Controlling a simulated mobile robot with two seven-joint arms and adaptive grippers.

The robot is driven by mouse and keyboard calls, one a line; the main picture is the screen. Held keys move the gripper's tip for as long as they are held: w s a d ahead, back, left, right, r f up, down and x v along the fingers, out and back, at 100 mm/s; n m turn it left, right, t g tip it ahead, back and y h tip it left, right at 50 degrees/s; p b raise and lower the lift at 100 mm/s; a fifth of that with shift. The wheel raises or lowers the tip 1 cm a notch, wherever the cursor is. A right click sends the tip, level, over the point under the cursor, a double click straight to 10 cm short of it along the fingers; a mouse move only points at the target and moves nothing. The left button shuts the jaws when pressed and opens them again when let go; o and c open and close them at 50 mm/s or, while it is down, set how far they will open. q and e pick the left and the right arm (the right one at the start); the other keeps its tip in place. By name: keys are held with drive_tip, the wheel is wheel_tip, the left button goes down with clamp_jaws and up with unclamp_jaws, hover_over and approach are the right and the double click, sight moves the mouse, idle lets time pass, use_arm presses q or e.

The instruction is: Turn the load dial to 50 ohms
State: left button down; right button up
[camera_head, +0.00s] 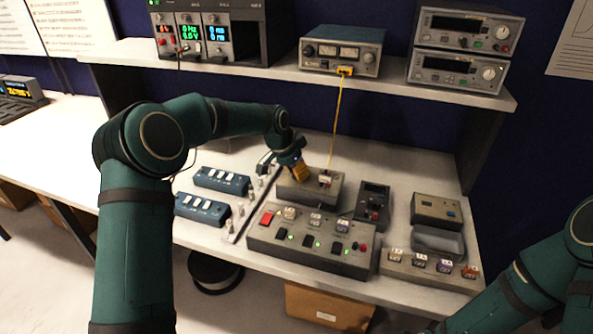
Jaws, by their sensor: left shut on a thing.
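A small grey box (325,192) stands on the bench near the middle. An orange knob-like piece (303,174) sits at its left end; I take it for the load dial. My left gripper (297,166) reaches down from the left and is shut on this orange piece. The gripper hides part of it, and the scale marks and the dial's pointing direction are too small to read. My right gripper is out of view; only my right arm shows at the lower right.
A yellow cable (336,120) runs from a meter (342,51) on the shelf to the grey box. A long switch panel (312,242) stands in front. A small dark instrument (372,203) is right of the box. Two blue modules (222,181) (203,209) lie left.

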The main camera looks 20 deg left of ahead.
use_arm(q)
drive_tip(key=n+t+y, duration=0.1)
drive_tip(key=n, duration=0.3)
drive_tip(key=shift+d, duration=0.15)
drive_tip(key=n+y, duration=0.2)
drive_tip(key=n, duration=0.2)
drive_tip(key=n+y, duration=0.2)
drive_tip(key=n, duration=0.3)
drive_tip(key=shift+n+g+y+p, duration=0.4)
drive_tip(key=shift+n+g, duration=0.1)
drive_tip(key=shift+n, duration=1.1)
drive_tip(key=c, duration=0.7)
unclamp_jaws()
drive_tip(key=shift+f, duration=0.1)
